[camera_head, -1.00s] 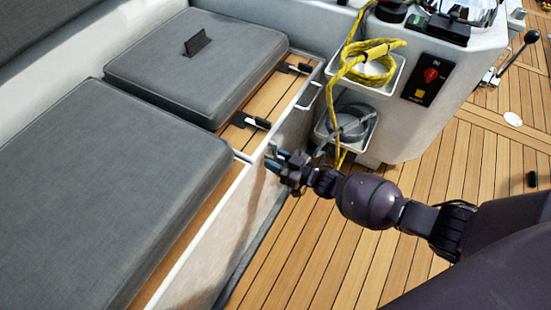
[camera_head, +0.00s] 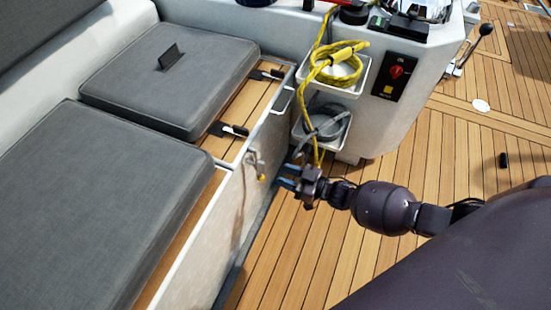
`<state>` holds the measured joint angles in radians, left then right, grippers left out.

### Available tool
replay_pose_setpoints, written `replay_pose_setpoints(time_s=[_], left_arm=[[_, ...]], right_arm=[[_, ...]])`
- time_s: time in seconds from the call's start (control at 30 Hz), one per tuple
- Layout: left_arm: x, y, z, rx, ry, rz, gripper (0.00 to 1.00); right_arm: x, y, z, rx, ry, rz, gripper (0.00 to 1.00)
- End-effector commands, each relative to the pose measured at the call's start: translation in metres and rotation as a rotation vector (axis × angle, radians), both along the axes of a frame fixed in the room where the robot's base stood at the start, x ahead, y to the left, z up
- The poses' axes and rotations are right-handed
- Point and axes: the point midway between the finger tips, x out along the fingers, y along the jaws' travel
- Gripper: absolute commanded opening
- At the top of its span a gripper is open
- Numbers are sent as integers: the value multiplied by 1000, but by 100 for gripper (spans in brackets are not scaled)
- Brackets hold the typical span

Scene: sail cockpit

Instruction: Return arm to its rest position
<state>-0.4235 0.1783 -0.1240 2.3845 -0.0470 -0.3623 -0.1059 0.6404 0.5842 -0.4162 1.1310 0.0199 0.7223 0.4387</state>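My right arm (camera_head: 383,207) is dark and comes in from the right edge over the teak floor. Its gripper (camera_head: 286,177) points left toward the side wall of the bench. The two blue-tipped fingers look apart, with nothing seen between them. A small metal fitting with a yellowish part (camera_head: 256,165) is on the bench wall just left of the fingertips, with a gap between. My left gripper is not in view.
Grey cushions (camera_head: 110,200) lie on the bench at left. A console (camera_head: 420,95) carries trays with a yellow rope (camera_head: 338,66) and a grey coil (camera_head: 325,124) just above the gripper. The teak floor (camera_head: 290,265) below is clear.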

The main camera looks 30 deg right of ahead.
Motion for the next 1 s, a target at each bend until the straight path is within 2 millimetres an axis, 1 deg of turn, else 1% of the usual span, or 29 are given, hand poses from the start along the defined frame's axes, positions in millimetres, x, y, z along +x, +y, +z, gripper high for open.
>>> replay_pose_setpoints(time_s=[0.2, 0.73, 0.87, 0.97, 1.0], left_arm=[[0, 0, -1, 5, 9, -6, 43], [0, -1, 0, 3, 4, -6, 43], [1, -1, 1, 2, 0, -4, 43], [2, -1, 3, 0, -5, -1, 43], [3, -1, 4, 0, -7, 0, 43]], right_arm=[[-7, -5, 0, 1, -1, 1, 38], [-9, -4, 0, 0, 2, -2, 38], [-27, 5, 0, -14, 21, -24, 38], [-51, 15, 4, -42, 47, -61, 38], [-62, 19, 7, -58, 59, -80, 38]])
